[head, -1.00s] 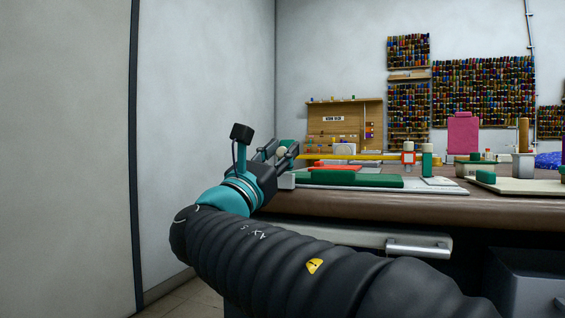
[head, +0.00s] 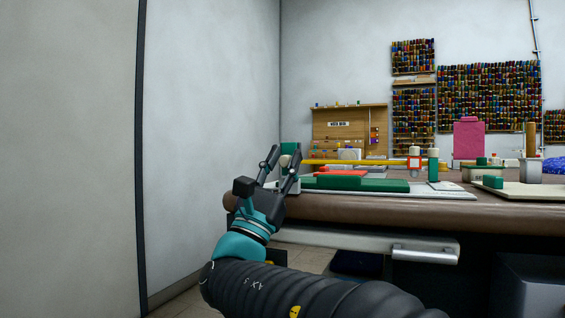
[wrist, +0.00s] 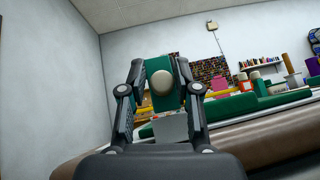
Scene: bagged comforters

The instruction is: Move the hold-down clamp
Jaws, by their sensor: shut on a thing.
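A green block with a round cream knob (wrist: 161,83), seemingly the handle end of the hold-down clamp, is between my gripper's fingers in the wrist view. In the head view this green block (head: 289,149) is partly hidden by the fingers. A yellow bar (head: 350,162) runs level from beside it to a red-framed post (head: 414,163) with a white cap; whether bar and block are joined is unclear. My gripper (head: 281,158) is shut on the green block, at the bench's left end, with its fingers pointing up.
The brown bench (head: 350,207) has a rounded front edge, just right of my gripper. A green slab (head: 370,184) lies on a pale board under the bar. A green post (head: 433,165) stands right of the red-framed one. The wall is bare on the left.

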